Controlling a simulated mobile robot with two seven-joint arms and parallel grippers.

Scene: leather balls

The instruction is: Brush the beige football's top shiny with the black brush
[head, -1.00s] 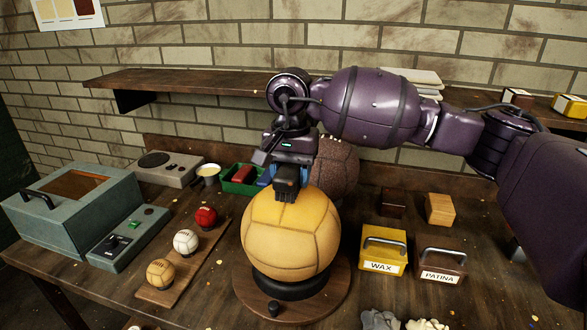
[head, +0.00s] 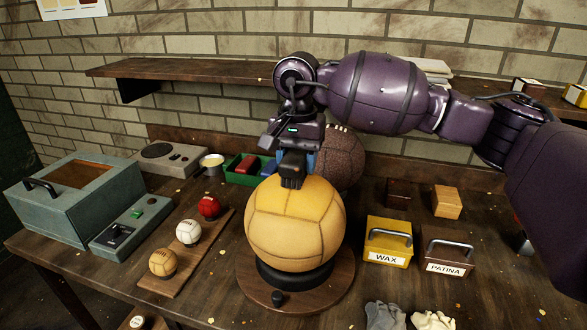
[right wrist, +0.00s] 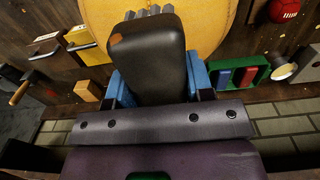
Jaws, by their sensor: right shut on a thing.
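The beige football (head: 295,232), yellowish tan with stitched panels, sits on a black ring on a round wooden turntable (head: 335,285). My right gripper (head: 291,160) is over its top from behind, shut on the black brush (head: 291,172). The brush lies against the far upper part of the ball; exact contact is hard to tell. In the right wrist view the brush (right wrist: 148,55) sits between blue fingers, its grey bristle end toward the ball (right wrist: 210,22). The ball's top looks softly lit, and its part under the brush is hidden. My left gripper is not in view.
A dark brown ball (head: 342,160) stands right behind. Left are a plank of small balls (head: 185,250), a green tray (head: 240,170) and a grey-green machine (head: 75,200). Right are the wax box (head: 388,243), the patina box (head: 447,255) and gloves (head: 385,315). A shelf (head: 200,72) runs behind.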

